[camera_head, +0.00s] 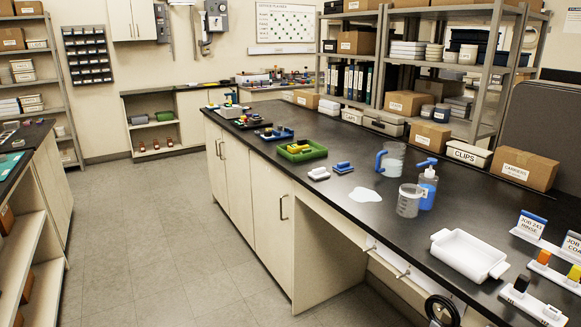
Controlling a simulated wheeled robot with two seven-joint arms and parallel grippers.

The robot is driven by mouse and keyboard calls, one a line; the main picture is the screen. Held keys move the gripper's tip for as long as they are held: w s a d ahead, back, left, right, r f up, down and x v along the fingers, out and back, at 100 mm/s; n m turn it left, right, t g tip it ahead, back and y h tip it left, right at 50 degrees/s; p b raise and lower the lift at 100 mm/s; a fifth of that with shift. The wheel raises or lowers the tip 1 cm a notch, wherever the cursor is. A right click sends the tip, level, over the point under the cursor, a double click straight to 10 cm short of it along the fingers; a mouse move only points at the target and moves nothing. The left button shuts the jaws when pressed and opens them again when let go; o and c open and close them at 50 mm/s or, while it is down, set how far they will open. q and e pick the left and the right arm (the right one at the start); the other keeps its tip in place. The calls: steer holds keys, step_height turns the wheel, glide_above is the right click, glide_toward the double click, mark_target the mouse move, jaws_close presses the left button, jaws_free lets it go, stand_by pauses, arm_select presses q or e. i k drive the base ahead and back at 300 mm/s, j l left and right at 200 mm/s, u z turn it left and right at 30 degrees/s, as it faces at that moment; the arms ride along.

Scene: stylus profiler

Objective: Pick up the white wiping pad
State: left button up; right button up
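A small white block-like pad (318,173), which looks like the white wiping pad, lies on the black bench top. It sits left of a blue-handled brush (343,167) and behind a pale flat puddle or patch (365,195). Nothing touches it that I can see. Neither of my grippers is in view.
Right of the pad stand a blue-handled pitcher (393,160), a clear beaker (409,201) and a blue-liquid bottle (428,187). A green tray (301,150) lies behind it. A white tray (469,255) sits nearer. Open floor (185,250) runs along the bench's left side.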

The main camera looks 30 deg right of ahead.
mark_target(320, 173)
steer(key=i+z, duration=0.1)
steer(key=i, duration=0.6)
steer(key=i+j+z, duration=0.1)
steer(key=i, duration=0.6)
steer(key=i+j+z, duration=0.2)
steer(key=i+z, duration=0.25)
steer(key=i+j+z, duration=1.05)
steer(key=j, duration=0.15)
steer(key=i+j+z, duration=0.2)
steer(key=k+j, duration=0.05)
steer(key=j, duration=0.05)
